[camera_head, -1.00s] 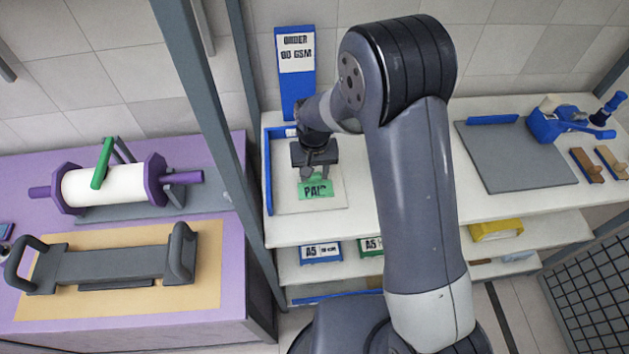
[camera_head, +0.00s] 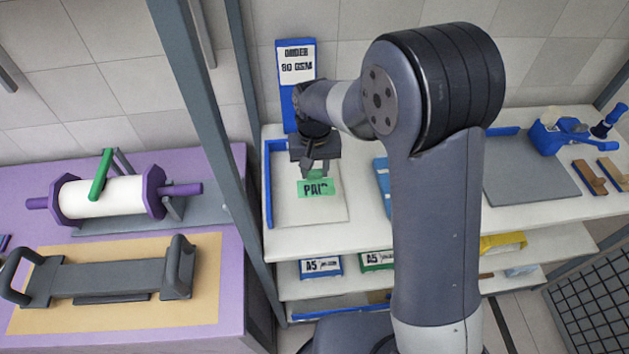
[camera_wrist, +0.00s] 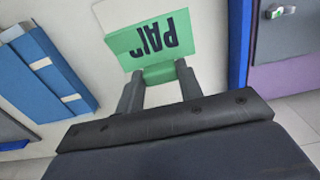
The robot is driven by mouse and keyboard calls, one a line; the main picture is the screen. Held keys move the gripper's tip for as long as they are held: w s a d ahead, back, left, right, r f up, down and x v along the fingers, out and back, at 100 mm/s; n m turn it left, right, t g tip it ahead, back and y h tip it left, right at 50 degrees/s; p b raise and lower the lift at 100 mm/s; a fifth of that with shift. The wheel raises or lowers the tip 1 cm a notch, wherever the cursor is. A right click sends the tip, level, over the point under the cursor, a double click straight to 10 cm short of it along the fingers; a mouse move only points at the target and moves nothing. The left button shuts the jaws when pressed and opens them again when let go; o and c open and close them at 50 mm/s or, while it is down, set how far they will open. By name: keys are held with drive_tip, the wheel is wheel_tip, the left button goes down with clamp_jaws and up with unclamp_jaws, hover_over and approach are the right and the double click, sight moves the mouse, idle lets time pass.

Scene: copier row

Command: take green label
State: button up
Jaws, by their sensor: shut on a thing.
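The green label (camera_head: 314,188) has dark lettering that reads "PAID". It also shows in the wrist view (camera_wrist: 143,44), upside down there, with a green grip part (camera_wrist: 161,73) between my fingers. My gripper (camera_head: 317,169) is shut on the label by that part; it shows in the wrist view too (camera_wrist: 160,88). The label is over the pale board with the blue edge strip (camera_head: 268,185) on the upper shelf. I cannot tell whether it touches the board.
A blue sign (camera_head: 296,62) reading "ORDER 80 GSM" stands behind the board. A blue pack (camera_wrist: 45,70) lies beside it. A grey cutting board (camera_head: 530,172) is at the right. A purple table (camera_head: 215,250) with a white roll (camera_head: 100,197) stands at the left, past a grey post (camera_head: 205,110).

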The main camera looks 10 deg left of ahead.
sight(315, 171)
wheel_tip(315, 171, up, 4)
drive_tip(key=shift+f, duration=0.25)
drive_tip(key=shift+r+p, duration=1.1)
drive_tip(key=shift+r, duration=0.35)
